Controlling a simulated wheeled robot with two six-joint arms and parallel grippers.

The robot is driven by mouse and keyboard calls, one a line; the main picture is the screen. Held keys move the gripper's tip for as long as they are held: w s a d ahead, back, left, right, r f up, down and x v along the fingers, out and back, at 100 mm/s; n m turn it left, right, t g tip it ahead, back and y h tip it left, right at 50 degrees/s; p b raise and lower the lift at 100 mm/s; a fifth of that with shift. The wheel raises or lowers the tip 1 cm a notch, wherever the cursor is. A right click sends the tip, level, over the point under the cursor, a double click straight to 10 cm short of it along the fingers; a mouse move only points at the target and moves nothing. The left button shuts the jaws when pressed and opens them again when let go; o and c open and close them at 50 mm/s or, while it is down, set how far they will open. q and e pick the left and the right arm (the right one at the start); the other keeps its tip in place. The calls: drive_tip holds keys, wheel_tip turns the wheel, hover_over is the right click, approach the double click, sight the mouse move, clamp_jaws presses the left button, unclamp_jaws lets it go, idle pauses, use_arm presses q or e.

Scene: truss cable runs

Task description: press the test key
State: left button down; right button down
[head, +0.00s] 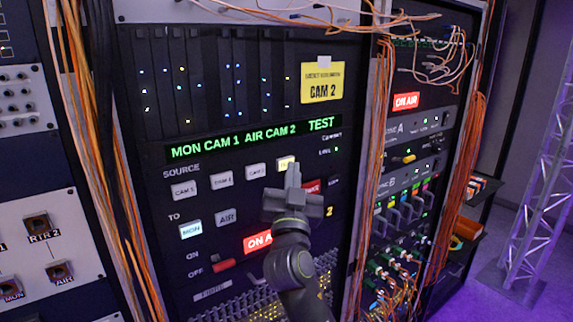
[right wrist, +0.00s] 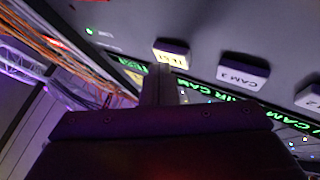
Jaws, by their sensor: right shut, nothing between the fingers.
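The test key (head: 286,162) is a small pale-yellow lit button at the right end of the source row on the rack panel. In the right wrist view the test key (right wrist: 172,53) shows its label beside my fingertips. My right gripper (head: 292,172) is shut and empty, with its tips just in front of the key and covering part of it. In the right wrist view the right gripper (right wrist: 160,72) overlaps the key's edge; I cannot tell whether it touches. The green display (head: 240,140) reads MON CAM 1 AIR CAM 2 TEST. My left gripper is out of view.
The CAM 3 key (head: 255,171) sits left of the test key, and a red lit TAKE key (head: 312,187) sits close below right. A red toggle (head: 224,265) is lower left. Orange cable bundles (head: 372,140) hang along the rack's right side.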

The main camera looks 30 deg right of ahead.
drive_tip(key=shift+s, duration=0.4)
drive_tip(key=shift+s, duration=0.1)
drive_tip(key=shift+s+d+p, duration=0.15)
drive_tip(key=shift+s+p, duration=0.05)
drive_tip(key=shift+s, duration=1)
drive_tip(key=shift+s+d+p, duration=0.1)
drive_tip(key=shift+s+p, duration=0.1)
drive_tip(key=shift+s, duration=1)
